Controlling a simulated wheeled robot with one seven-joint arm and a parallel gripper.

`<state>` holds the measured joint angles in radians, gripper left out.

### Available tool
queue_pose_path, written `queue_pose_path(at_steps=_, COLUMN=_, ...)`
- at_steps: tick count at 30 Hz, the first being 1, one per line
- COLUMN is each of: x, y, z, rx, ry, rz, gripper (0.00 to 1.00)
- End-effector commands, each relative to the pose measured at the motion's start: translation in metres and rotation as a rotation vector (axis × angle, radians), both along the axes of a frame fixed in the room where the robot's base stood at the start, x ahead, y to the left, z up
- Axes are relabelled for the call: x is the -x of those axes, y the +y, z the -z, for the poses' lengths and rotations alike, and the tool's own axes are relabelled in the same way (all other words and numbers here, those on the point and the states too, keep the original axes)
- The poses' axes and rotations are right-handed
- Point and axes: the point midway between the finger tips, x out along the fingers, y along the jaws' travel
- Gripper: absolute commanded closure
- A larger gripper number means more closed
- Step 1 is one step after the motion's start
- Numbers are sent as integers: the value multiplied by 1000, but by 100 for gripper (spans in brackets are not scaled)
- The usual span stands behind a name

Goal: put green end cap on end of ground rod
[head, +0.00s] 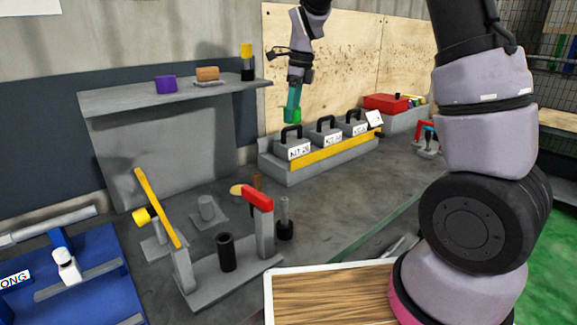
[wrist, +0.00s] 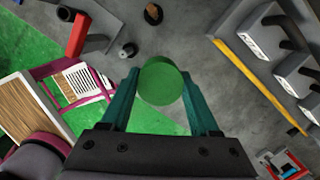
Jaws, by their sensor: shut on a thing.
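My gripper (head: 293,100) is shut on the green end cap (head: 292,116), a short round cylinder. The cap also shows between the teal fingers in the wrist view (wrist: 160,82). My gripper holds it in the air above the bench, in front of the plywood panel and apart from any rod. A slim grey rod (head: 285,208) stands upright in a dark round base, right of the red-topped post. A longer grey rod (head: 48,225) lies at the blue fixture on the far left. I cannot tell which one is the ground rod.
A grey fixture with a raised yellow lever (head: 158,207), a black tube (head: 226,252) and a red-topped post (head: 258,200) stands left of the upright rod. Grey blocks with black handles (head: 291,142) sit behind a yellow rail. The bench between is mostly clear.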

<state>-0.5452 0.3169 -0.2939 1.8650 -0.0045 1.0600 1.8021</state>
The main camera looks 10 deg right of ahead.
Motion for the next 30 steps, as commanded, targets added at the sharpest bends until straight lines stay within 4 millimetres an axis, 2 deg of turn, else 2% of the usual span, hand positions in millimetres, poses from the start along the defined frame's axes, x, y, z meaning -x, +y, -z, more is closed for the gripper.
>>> queue_pose_path(at_steps=1, x=17, y=9, z=25, rx=0, ry=9, rz=-39, gripper=91)
queue_pose_path(at_steps=3, x=37, y=18, z=54, rx=-1, ry=5, rz=-90, gripper=91)
queue_pose_path(at_steps=6, x=63, y=27, z=87, rx=2, ry=0, rz=-146, gripper=91)
queue_pose_path(at_steps=10, x=88, y=33, z=113, rx=5, ry=-7, rz=-195, gripper=91)
queue_pose_path(at_steps=15, x=100, y=35, z=125, rx=8, ry=-14, rz=-219, gripper=91)
queue_pose_path(at_steps=26, x=101, y=34, z=125, rx=8, ry=-15, rz=-219, gripper=91)
queue_pose_path(at_steps=30, x=101, y=34, z=132, rx=9, ry=-12, rz=-218, gripper=91)
